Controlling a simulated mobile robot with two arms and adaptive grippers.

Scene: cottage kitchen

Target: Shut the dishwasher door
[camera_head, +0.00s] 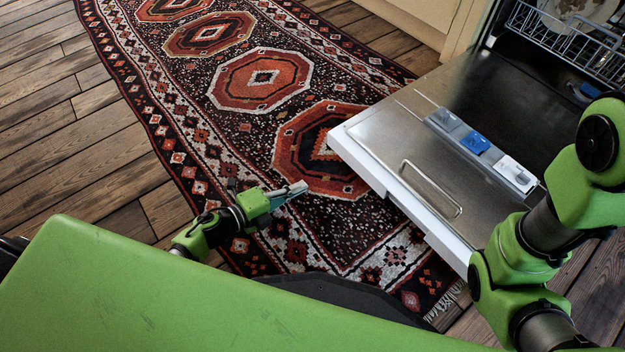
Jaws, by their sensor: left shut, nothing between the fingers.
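The dishwasher door (400,137) is open and folded down to about level, its steel inner face up and its white edge toward me. A wire handle-like loop and a detergent dispenser sit on this face. My left gripper (296,190) is shut and empty. It is above the rug, left of the door's near edge and apart from it. My right arm (530,245) rises at the right and overlaps the door's right side in the picture. Its gripper is out of view.
A wire dish rack (570,38) with a plate shows inside the dishwasher at the top right. A patterned rug (190,95) lies on the wooden floor (60,130) beside the door. Cream cabinets (428,12) stand at the top. The floor to the left is clear.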

